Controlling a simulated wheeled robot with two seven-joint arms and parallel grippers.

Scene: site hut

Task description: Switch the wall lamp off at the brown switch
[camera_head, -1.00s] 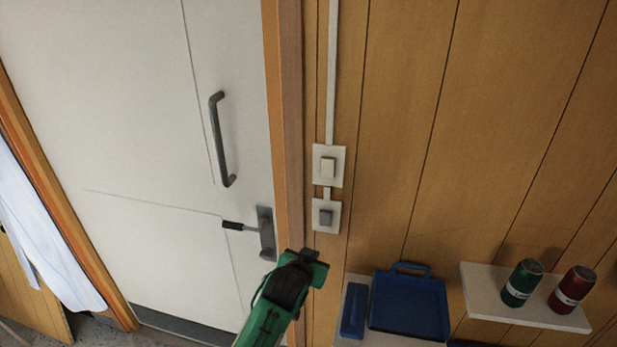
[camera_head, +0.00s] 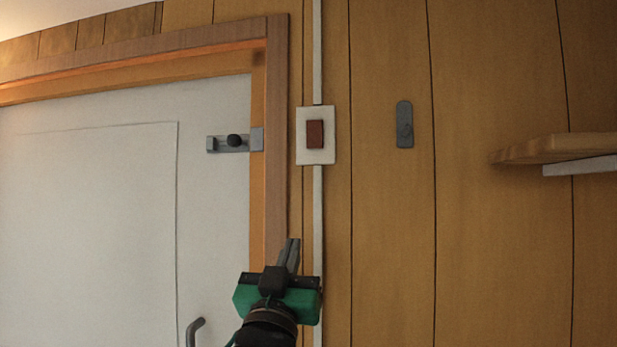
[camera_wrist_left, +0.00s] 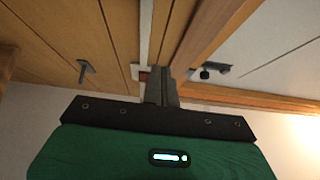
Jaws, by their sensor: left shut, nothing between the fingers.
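The brown switch (camera_head: 315,134) is a reddish-brown rocker on a white plate on the wood-panelled wall, just right of the door frame. My left gripper (camera_head: 291,252) points up below the switch and a little left of it, apart from it in the head view, with its fingers shut and empty. In the left wrist view the shut fingers (camera_wrist_left: 160,86) cover most of the switch, and part of its white plate (camera_wrist_left: 136,71) shows beside them. The wall lamp is not in view. My right gripper is not in view.
A white door (camera_head: 90,220) with a grey bolt (camera_head: 234,141) stands left of the switch in a wooden frame (camera_head: 277,150). A grey hook (camera_head: 404,125) is on the wall to the right. A wooden shelf (camera_head: 560,147) juts out farther right.

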